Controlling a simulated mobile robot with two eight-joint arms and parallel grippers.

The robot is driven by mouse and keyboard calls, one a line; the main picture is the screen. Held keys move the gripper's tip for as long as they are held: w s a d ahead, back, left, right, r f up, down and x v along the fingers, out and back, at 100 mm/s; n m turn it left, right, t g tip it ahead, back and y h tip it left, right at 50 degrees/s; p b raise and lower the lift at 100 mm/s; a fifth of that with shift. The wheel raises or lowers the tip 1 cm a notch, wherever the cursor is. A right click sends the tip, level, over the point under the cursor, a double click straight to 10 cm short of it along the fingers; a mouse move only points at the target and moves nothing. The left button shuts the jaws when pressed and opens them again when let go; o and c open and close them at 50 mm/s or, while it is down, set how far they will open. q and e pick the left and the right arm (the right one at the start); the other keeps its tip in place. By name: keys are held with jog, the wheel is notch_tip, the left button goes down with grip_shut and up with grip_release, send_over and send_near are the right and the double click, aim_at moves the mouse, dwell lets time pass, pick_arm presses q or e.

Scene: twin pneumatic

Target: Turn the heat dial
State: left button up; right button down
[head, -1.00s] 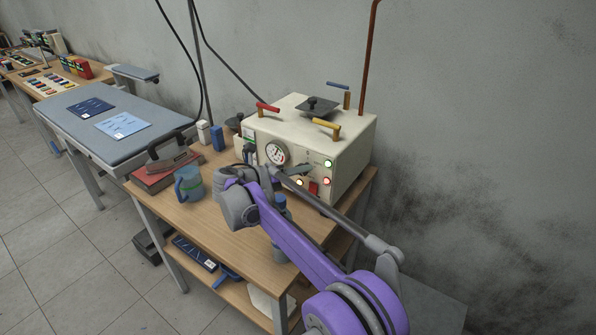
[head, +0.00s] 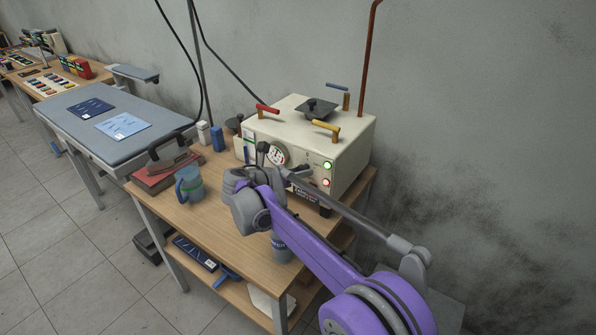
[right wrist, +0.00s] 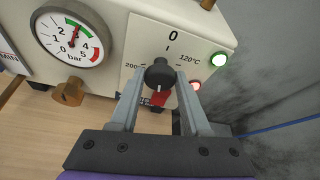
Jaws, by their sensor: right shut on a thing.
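The heat dial (right wrist: 160,72) is a round black knob on the cream front panel, in the right wrist view. Marks 0, 120°C and 200 stand around it, with 0 at the top. A pale line shows on the knob's lower part. My right gripper (right wrist: 159,79) is shut on the dial, one grey finger on each side. In the head view, my purple right arm reaches to the front of the cream boiler box (head: 345,165), and the dial cannot be made out there. My left gripper is not in view.
A pressure gauge (right wrist: 75,36) and a brass fitting (right wrist: 67,93) are left of the dial. A green lamp (right wrist: 219,59) is at right, and a red switch (right wrist: 160,98) lies below.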

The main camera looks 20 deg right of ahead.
jog(key=shift+m+t+y, duration=0.4)
jog(key=shift+m+t, duration=0.1)
jog(key=shift+m, duration=0.3)
jog(key=shift+c, duration=1.9)
grip_release()
jog(key=shift+s, duration=0.1)
jog(key=v, duration=1)
jog(key=shift+s+a+r, duration=0.2)
jog(key=shift+a, duration=0.05)
